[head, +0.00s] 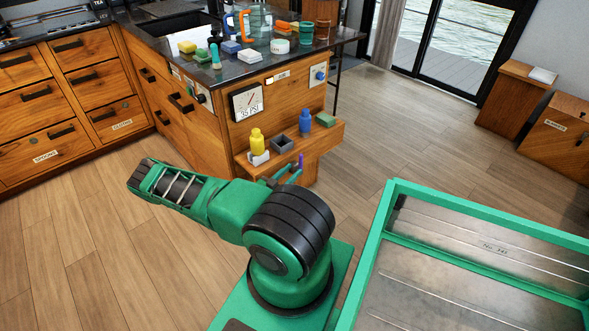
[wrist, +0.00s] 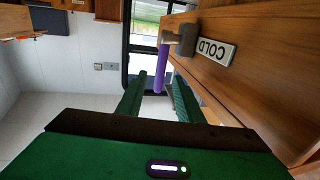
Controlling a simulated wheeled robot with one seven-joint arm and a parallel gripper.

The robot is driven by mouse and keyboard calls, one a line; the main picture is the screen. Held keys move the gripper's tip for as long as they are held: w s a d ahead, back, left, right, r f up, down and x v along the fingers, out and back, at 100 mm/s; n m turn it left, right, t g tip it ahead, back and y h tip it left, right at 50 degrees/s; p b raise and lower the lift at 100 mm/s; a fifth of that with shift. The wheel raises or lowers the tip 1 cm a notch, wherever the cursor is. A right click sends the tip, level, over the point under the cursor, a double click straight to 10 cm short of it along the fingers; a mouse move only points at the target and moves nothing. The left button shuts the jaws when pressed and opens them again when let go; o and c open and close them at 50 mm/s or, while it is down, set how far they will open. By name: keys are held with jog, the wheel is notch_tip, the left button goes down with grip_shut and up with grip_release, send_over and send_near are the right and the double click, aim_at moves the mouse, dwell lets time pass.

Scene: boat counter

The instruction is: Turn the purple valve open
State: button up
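The purple valve (wrist: 162,68) shows in the wrist view as a slim purple handle on a dark grey fitting beside a "COLD" label (wrist: 215,52). In the head view a small part of its purple handle (head: 301,160) shows at the front of the wooden ledge. My gripper (head: 283,174) is just in front of that ledge, partly hidden behind my arm. In the wrist view my gripper (wrist: 160,82) is open, with a green finger on each side of the purple handle's free end. I cannot tell whether either finger touches it.
A gauge (head: 247,102) is on the panel above. The floor to the left is clear.

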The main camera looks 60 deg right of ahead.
jog(key=w+a, duration=0.1)
jog(key=a, duration=0.5)
jog(key=shift+a, duration=0.35)
jog(key=shift+w, duration=0.1)
jog(key=w+a+r+g+y, duration=0.1)
jog(key=a+r+y, duration=0.3)
jog(key=r, duration=0.4)
jog(key=a+r+n+g+y, duration=0.1)
jog(key=a+r+y, duration=0.25)
jog(key=r, duration=0.35)
jog(key=w+a+r+g+y, duration=0.1)
jog(key=a+r+y, duration=0.3)
jog(key=r, duration=0.4)
jog(key=s+a+r+n+t+y, duration=0.3)
jog(key=s+a+r+n, duration=0.2)
jog(key=a+r, duration=0.4)
jog(key=s+a+r+n+t+y, duration=0.3)
jog(key=s+a+r+n, duration=0.3)
jog(key=a+r, duration=0.3)
jog(key=shift+a+n+y, duration=0.35)
jog(key=shift+n, duration=0.45)
